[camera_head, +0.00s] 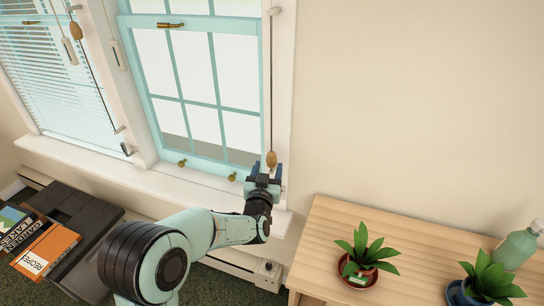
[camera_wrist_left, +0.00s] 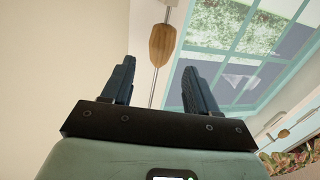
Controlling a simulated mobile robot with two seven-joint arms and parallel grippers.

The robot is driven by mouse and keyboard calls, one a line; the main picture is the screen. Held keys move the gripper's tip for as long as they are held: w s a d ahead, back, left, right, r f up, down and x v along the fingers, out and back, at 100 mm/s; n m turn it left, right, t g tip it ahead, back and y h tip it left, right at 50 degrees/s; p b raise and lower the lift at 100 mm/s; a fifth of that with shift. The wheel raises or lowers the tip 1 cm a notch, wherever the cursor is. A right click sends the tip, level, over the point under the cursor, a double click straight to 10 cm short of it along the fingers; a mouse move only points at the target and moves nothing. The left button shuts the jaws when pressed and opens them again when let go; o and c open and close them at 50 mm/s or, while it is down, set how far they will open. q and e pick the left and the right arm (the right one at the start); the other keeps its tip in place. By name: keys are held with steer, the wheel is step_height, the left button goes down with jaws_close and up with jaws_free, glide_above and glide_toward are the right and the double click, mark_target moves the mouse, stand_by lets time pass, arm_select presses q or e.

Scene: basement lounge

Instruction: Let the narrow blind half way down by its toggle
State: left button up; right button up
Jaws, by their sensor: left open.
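A wooden toggle (camera_head: 271,159) hangs on a cord down the right frame of the right-hand window. My left gripper (camera_head: 265,171) is open, its fingers pointing up toward the toggle. In the left wrist view the toggle (camera_wrist_left: 162,45) shows upright beyond the gap between the fingertips of the left gripper (camera_wrist_left: 158,72), not clasped. A rod or cord runs on below it between the fingers. The right-hand window's panes (camera_head: 180,65) show uncovered, and no blind slats show over them. My right gripper is not in view.
A slatted blind (camera_head: 45,85) covers the left-hand window, with another wooden toggle (camera_head: 76,31) beside it. A wooden cabinet (camera_head: 325,235) at right bears potted plants (camera_head: 363,255) and a green bottle (camera_head: 514,250). Books (camera_head: 45,250) lie at lower left. Bare wall is right of the window.

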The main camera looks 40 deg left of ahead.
mark_target(271, 159)
arm_select(q)
steer(key=x, duration=0.6)
steer(key=shift+w+a, duration=0.15)
steer(key=shift+w, duration=0.2)
jaws_close()
